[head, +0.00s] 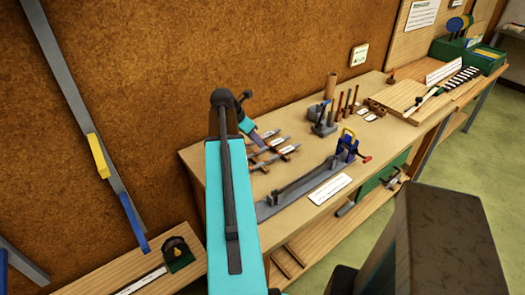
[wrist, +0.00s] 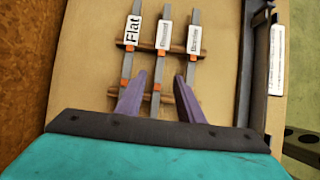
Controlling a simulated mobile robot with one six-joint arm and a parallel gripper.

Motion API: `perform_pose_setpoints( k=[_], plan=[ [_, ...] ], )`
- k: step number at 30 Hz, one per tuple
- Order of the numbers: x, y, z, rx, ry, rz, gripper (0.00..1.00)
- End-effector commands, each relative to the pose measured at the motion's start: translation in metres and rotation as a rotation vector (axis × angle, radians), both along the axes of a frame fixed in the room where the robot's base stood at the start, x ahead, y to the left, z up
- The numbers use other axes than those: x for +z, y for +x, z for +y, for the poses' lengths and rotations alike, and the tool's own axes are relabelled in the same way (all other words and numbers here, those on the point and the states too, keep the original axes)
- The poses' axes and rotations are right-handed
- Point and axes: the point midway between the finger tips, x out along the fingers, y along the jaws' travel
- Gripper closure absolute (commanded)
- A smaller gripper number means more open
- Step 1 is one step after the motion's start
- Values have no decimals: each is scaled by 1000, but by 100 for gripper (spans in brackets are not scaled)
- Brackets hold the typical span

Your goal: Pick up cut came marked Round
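Three grey came strips with white tags lie side by side across two wooden bars on the bench. In the wrist view the left came (wrist: 127,68) has a tag reading "Flat". The tags on the middle came (wrist: 157,71) and the right came (wrist: 191,72) are too blurred to read surely. The cames also show small in the head view (head: 284,150). My gripper (wrist: 160,76) is open, its two purple fingers apart on either side of the middle came in the picture. Nothing is held. In the head view my arm partly hides the cames.
A long grey metal channel fixture (head: 305,183) with a blue clamp (head: 346,147) lies to the right of the cames. Behind stand several upright tools and a wooden board (head: 398,98). A brown wall (head: 165,80) closes the left side. Bare bench top (wrist: 220,60) lies between cames and channel.

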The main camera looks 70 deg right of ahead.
Motion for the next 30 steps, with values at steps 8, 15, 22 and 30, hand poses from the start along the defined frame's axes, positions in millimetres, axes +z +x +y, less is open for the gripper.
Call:
perform_pose_setpoints(
  k=[8,15,22,30],
  plan=[
    [-9,-2,-4,0,0,1,66],
    [-27,-5,-11,-2,2,1,66],
    [-43,-11,-19,-3,0,1,66],
    [-47,-12,-20,-2,-1,-1,66]
  ],
)
